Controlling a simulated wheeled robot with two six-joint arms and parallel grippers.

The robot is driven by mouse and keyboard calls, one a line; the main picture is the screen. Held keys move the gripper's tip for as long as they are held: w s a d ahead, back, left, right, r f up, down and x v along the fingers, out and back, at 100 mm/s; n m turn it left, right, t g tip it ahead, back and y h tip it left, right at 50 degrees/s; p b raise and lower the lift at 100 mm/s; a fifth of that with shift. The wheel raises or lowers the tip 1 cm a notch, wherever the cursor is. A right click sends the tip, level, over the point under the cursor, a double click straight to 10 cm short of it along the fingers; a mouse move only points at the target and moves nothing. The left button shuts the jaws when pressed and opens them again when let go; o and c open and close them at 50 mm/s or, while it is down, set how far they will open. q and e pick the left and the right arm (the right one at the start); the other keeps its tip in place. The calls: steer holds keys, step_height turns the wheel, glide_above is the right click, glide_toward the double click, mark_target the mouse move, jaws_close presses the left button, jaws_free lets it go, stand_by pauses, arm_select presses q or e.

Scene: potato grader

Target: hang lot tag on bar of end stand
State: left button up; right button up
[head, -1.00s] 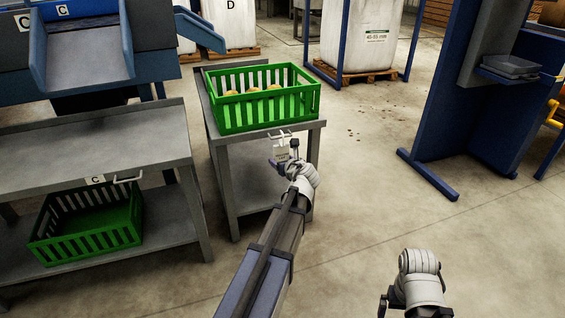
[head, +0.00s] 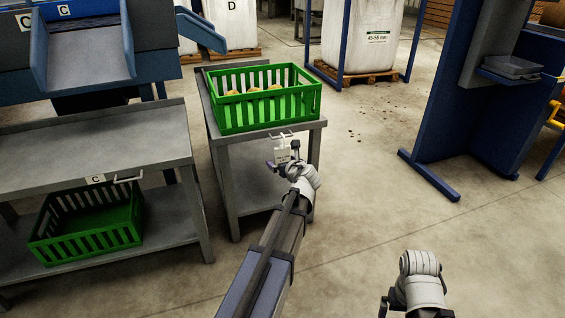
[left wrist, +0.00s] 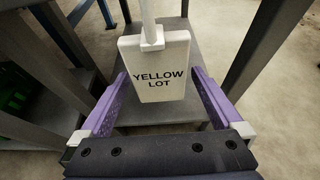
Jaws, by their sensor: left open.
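The lot tag (left wrist: 157,68) is a white plate reading "YELLOW LOT". In the left wrist view it is upright below a pale rod at its top clip, between my purple fingers. In the head view the tag (head: 281,155) is small, just below the pale bar (head: 283,135) at the near end of the grey stand (head: 228,165). The hook's contact with the bar is too small to make out. My left gripper (left wrist: 158,82) is open around the tag, with gaps at both sides. My right gripper (head: 384,304) is partly in view at the bottom edge; its jaws are unclear.
A green crate (head: 262,112) with potatoes stands on the end stand. At left, a grey table (head: 95,145) has its own bar (head: 128,178) marked C and an empty green crate (head: 88,222) on its lower shelf.

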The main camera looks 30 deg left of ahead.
arm_select(q)
steer(key=shift+s, duration=0.1)
steer(key=p+v, duration=0.3)
steer(key=v, duration=0.4)
steer(key=shift+s+d+r, duration=0.2)
steer(key=shift+d, duration=0.05)
steer(key=shift+w, duration=0.1)
steer(key=b+x, duration=0.3)
steer(key=x, duration=0.5)
steer(key=shift+f, duration=0.1)
steer(key=shift+r+p, duration=0.3)
steer(key=shift+r, duration=0.15)
